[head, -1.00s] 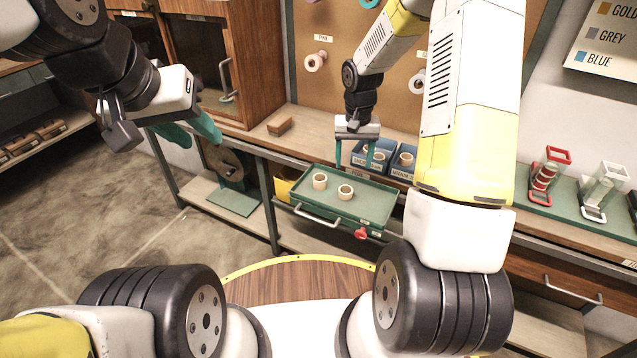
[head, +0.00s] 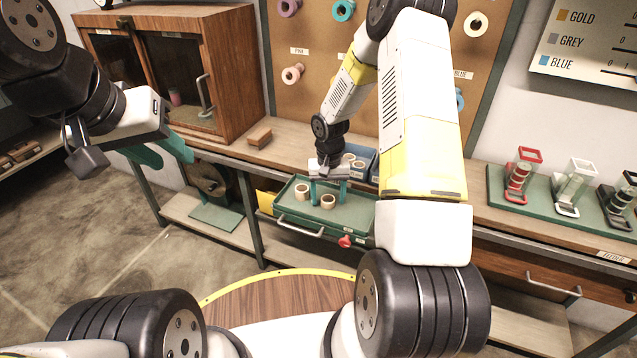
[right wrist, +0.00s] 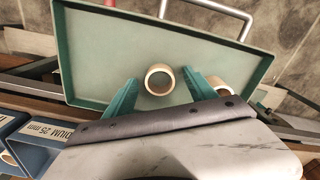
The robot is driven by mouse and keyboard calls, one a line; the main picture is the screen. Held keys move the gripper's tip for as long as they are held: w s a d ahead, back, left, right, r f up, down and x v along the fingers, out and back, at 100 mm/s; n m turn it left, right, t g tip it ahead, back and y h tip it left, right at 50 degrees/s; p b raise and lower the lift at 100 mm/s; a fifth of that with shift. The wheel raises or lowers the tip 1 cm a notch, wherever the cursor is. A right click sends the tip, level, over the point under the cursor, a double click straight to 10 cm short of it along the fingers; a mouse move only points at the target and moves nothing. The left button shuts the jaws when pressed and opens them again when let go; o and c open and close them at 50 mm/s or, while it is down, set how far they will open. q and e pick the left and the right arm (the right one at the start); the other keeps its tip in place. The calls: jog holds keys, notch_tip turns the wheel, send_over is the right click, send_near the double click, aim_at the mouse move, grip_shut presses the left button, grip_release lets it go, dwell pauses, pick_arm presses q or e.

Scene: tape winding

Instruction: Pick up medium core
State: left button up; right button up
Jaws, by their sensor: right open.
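Two pale ring-shaped cores stand in a green tray (head: 355,217), a left core (head: 302,191) and a right core (head: 328,201). I cannot tell from a label which is the medium core. My right gripper (head: 328,194) is open over the tray. In the right wrist view, the right core (right wrist: 160,79) shows between and just beyond the open fingers of that gripper (right wrist: 162,92), not gripped. The left core (right wrist: 222,86) is partly hidden behind one finger. My left gripper (head: 163,153) is open and empty, far left of the tray.
Blue bins (head: 368,160) with more cores stand behind the tray; one label reads medium 25 mm in the right wrist view. A brown block (head: 260,137) lies on the bench.

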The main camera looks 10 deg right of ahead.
jog(key=c, duration=1.4)
jog(key=shift+r, duration=0.1)
